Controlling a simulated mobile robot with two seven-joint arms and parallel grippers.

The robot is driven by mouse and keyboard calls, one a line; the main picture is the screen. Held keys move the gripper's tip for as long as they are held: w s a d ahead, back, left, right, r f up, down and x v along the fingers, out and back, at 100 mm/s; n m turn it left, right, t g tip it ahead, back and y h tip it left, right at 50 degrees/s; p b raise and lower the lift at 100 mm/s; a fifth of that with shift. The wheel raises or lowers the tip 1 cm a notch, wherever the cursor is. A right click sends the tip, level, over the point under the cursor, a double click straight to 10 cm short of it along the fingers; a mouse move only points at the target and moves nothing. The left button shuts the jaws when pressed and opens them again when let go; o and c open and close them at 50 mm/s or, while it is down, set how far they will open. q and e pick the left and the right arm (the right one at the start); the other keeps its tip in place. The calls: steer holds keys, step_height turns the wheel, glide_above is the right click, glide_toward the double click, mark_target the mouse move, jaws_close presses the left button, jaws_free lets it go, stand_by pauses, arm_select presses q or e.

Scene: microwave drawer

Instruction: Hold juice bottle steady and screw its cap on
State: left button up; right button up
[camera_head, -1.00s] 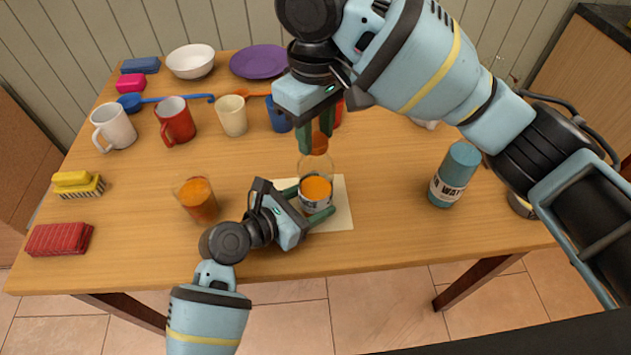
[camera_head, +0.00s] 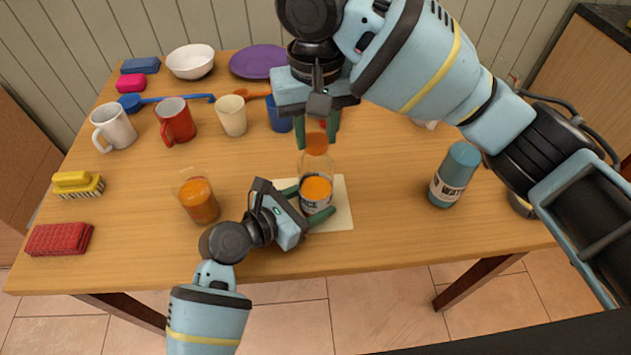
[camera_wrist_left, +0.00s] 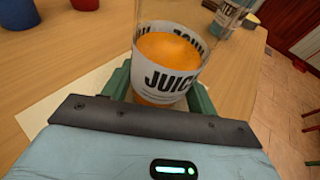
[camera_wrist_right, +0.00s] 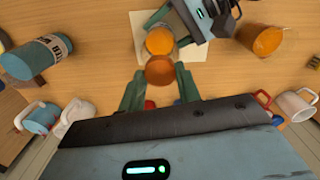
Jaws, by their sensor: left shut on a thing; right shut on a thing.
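The juice bottle (camera_head: 317,187) stands upright on a pale mat (camera_head: 338,214), clear with orange juice and a JUICE label. My left gripper (camera_head: 312,203) is shut around its lower body. In the left wrist view the bottle (camera_wrist_left: 168,70) sits between the green fingers (camera_wrist_left: 160,95). The orange cap (camera_head: 317,143) is at the bottle's top, between the fingertips of my right gripper (camera_head: 318,133), which is shut on it from above. In the right wrist view the cap (camera_wrist_right: 160,70) lies between the fingertips (camera_wrist_right: 160,76). Whether the cap is seated on the thread cannot be told.
A glass of orange juice (camera_head: 199,200) stands left of the bottle. A blue water bottle (camera_head: 455,175) stands to the right. Mugs, a bowl (camera_head: 190,61), a purple plate (camera_head: 258,62), a brush (camera_head: 78,184) and a red cloth (camera_head: 58,239) lie around the left and back.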

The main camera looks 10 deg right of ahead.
steer(key=o, duration=0.9)
steer(key=shift+o, duration=0.2)
steer(key=shift+r, duration=0.1)
steer(key=shift+r, duration=2.4)
